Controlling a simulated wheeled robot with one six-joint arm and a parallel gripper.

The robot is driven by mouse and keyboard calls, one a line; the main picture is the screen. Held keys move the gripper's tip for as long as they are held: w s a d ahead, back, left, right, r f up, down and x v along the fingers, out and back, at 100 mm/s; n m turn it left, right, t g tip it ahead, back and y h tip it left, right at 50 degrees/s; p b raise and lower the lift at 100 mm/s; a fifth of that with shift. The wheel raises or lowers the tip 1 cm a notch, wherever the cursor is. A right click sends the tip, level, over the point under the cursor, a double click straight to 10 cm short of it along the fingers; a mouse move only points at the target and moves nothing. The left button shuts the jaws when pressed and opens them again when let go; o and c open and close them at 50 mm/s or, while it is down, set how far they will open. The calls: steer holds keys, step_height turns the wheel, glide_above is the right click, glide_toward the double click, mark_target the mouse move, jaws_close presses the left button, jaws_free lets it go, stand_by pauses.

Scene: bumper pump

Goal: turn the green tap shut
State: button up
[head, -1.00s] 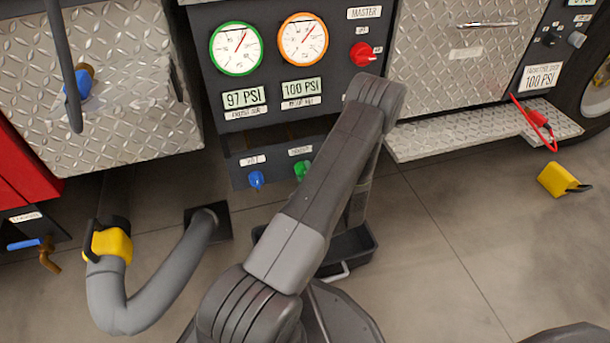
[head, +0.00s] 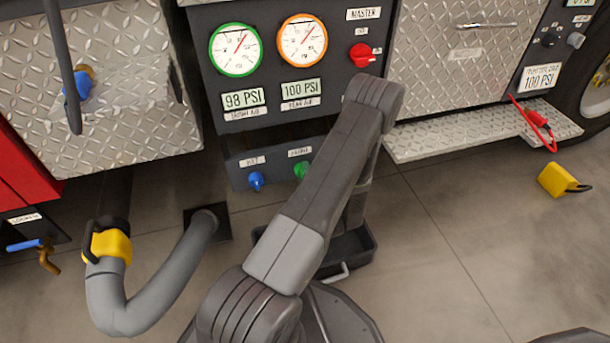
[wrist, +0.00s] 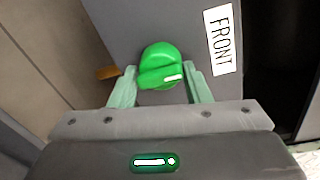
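The green tap (head: 301,169) sits on the lower strip of the dark panel, partly beside my arm in the head view. In the wrist view the green tap (wrist: 160,66) is a round knob with a raised grip and a short white mark pointing right. My gripper (wrist: 160,78) has one pale green finger on each side of the knob, with small gaps showing. The fingers look open around it; I cannot tell if either touches. My arm hides the gripper in the head view.
A blue tap (head: 256,180) is just left of the green one. Above are two gauges, a 98 PSI display (head: 243,98) and a red master knob (head: 362,54). A dark tray (head: 347,252) lies on the floor below. A grey hose (head: 160,290) curves at the left.

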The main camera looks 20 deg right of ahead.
steer(key=o, duration=0.3)
steer(key=shift+d+r, duration=0.2)
steer(key=shift+r, duration=0.05)
steer(key=shift+o, duration=0.2)
steer(key=shift+f, duration=0.1)
steer(key=shift+s+a, duration=0.1)
steer(key=shift+a, duration=0.05)
steer(key=s+p, duration=0.3)
steer(key=s, duration=1)
steer(key=shift+s+a+r, duration=0.3)
steer(key=shift+a+r, duration=0.05)
steer(key=shift+r, duration=0.1)
steer(key=shift+w, duration=0.1)
steer(key=w+b, duration=0.1)
steer(key=w, duration=0.3)
steer(key=w+b, duration=0.1)
steer(key=w, duration=0.4)
steer(key=w+f+b, duration=0.1)
steer(key=w, duration=0.3)
steer(key=shift+w+d, duration=0.3)
steer(key=shift+w, duration=0.05)
steer(key=shift+s, duration=0.1)
